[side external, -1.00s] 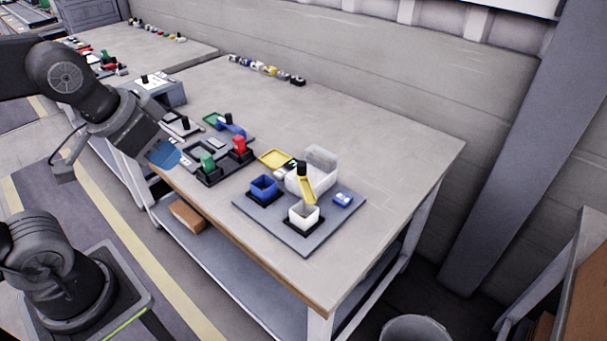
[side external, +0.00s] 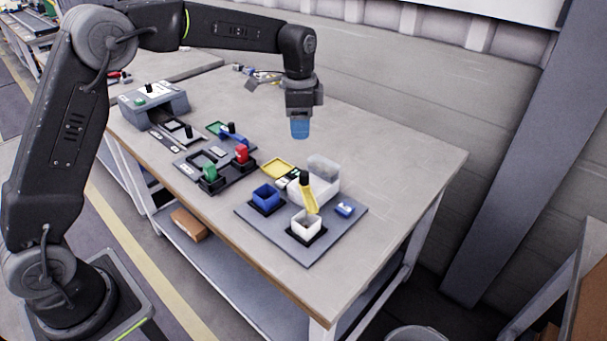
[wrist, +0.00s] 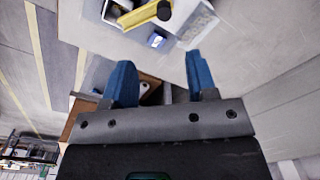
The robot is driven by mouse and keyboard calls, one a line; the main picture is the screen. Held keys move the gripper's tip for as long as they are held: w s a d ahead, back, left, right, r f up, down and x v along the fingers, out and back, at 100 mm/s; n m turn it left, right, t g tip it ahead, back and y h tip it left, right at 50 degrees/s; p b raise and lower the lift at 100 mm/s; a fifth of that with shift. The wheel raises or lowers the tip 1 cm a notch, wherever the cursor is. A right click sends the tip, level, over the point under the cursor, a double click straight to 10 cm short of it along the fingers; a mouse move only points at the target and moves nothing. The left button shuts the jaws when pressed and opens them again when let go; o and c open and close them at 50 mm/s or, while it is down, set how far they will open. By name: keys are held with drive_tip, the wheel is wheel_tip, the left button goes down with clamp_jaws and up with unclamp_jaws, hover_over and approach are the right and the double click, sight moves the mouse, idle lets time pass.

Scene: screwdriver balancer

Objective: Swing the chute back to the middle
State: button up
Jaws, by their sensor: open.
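The yellow chute (side external: 310,199) has a black knob (side external: 304,178) on its upper end. It slopes down from the front of a clear bin (side external: 325,171) toward a white cup (side external: 305,225), angled a little right. A blue cup (side external: 266,198) stands left of the white cup, and a small blue block (side external: 345,209) lies to the right. My gripper (side external: 300,130) hangs in the air behind the chute, blue fingers down, empty. In the wrist view its two fingers (wrist: 161,78) are apart, and the chute (wrist: 141,18) shows beyond them at the top edge.
These parts sit on a grey board (side external: 315,250) near the table's front right. The table's right and back right are bare.

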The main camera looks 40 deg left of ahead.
sight(304, 173)
drive_tip(key=f, duration=1)
drive_tip(key=w+f, duration=0.1)
drive_tip(key=f, duration=0.4)
drive_tip(key=shift+f, duration=0.15)
drive_tip(key=shift+c, duration=0.2)
clamp_jaws()
